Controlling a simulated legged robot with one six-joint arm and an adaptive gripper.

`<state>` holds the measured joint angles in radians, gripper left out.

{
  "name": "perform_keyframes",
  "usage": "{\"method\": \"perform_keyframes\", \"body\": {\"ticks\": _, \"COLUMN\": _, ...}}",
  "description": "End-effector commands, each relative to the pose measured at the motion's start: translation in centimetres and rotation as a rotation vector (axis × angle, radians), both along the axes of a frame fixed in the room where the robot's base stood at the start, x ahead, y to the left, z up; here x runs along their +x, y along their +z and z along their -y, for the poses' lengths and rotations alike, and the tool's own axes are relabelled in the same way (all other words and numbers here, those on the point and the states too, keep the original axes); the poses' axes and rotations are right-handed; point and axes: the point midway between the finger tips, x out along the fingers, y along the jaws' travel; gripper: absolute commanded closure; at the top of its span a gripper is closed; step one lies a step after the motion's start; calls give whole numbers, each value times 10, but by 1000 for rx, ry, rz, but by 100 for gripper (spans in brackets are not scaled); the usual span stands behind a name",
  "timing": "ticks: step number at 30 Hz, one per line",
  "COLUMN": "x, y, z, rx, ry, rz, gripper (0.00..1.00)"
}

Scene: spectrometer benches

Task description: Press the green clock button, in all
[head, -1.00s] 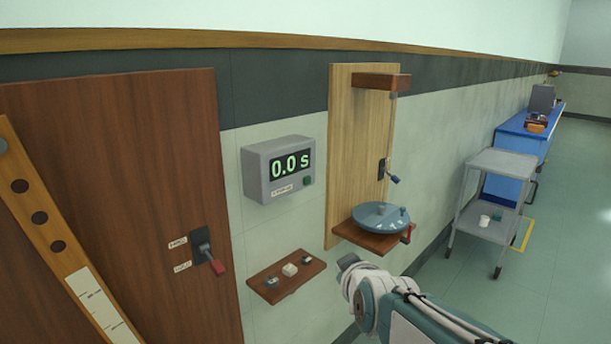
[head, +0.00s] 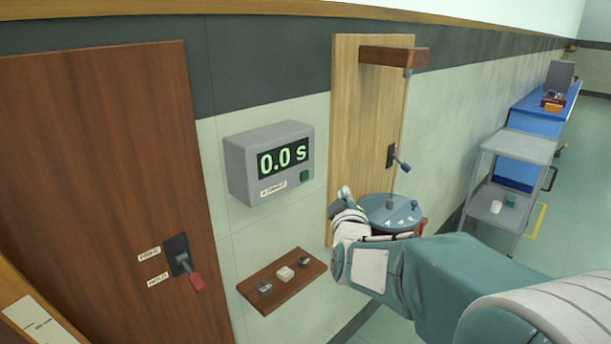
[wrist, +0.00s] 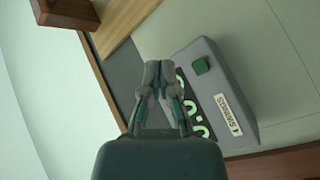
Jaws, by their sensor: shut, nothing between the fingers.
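The green clock button (head: 304,176) is a small square at the lower right of the grey clock box (head: 238,178) on the wall. The clock display reads 0.0 s. In the wrist view the green button (wrist: 201,66) shows to the right of my gripper (wrist: 158,68), on the clock's tilted front. My gripper is shut and empty, its fingertips together and apart from the button. In the head view my arm reaches in from the lower right, and its end is in front of the round blue dish; the fingers are hard to make out there.
A wooden board (head: 345,98) with a top block, a lever and a blue dish (head: 391,213) stands right of the clock. A small wooden shelf (head: 262,300) with small parts is below. A red-handled switch (head: 196,282) is at left. A grey cart (head: 520,146) stands at right.

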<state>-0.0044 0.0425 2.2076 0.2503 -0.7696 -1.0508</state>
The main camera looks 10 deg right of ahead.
Motion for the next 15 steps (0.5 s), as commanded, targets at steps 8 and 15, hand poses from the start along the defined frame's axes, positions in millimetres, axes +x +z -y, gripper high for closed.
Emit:
{"method": "perform_keyframes", "body": {"ticks": 8, "x": 10, "y": -1, "z": -7, "rx": 2, "ry": 1, "rz": -3, "gripper": 100}}
{"method": "perform_keyframes", "body": {"ticks": 15, "x": 35, "y": -1, "z": -25, "rx": 2, "ry": 2, "rz": -2, "gripper": 100}}
